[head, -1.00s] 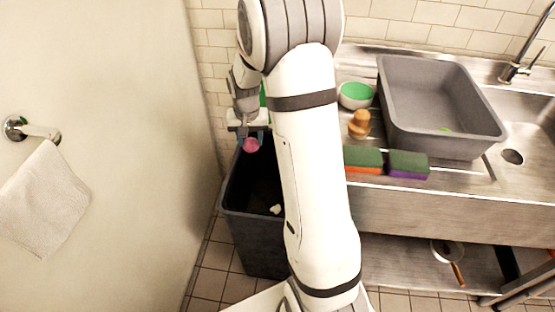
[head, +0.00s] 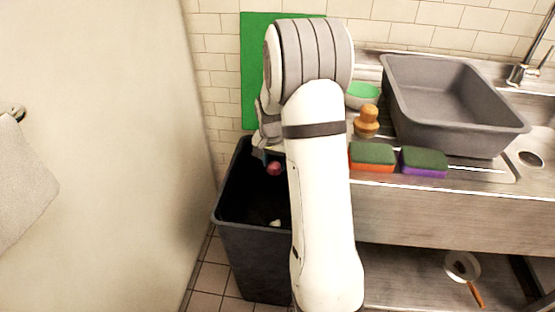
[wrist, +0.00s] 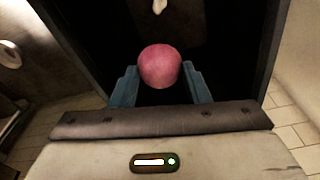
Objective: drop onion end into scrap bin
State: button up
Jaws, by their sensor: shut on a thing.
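The onion end is a small round pinkish-red piece. In the head view the onion end (head: 274,168) is just over the open top of the scrap bin; in the wrist view the onion end (wrist: 160,66) sits between the blue fingertips. My gripper (wrist: 160,88) is shut on it. In the head view my gripper (head: 268,156) is partly hidden behind my arm. The scrap bin (head: 252,262) is a tall dark grey bin on the floor, its right side hidden by my arm. A small pale scrap (wrist: 159,6) shows inside its dark interior.
A steel counter right of the bin holds an orange sponge (head: 372,157), a purple sponge (head: 424,162), a wooden-handled brush (head: 367,121), a green-topped bowl (head: 363,95) and a grey tub (head: 455,105). A green board (head: 254,70) stands against the tiles. A wall (head: 110,150) rises at left.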

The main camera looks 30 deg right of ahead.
aim_at(274, 164)
jog(key=shift+f+b, duration=0.8)
jog(key=shift+f, duration=0.8)
jog(key=o, duration=1)
jog(key=shift+o, duration=0.2)
jog(key=shift+s+a+r+p, duration=0.1)
jog(key=shift+r+p, duration=0.15)
jog(key=shift+r, duration=1.05)
jog(key=shift+s+a+r+p, duration=0.15)
jog(key=shift+r+p, duration=0.15)
jog(key=shift+r, duration=1)
jog(key=shift+s+a+r+p, duration=0.1)
jog(key=shift+r+p, duration=0.15)
jog(key=shift+r, duration=1.05)
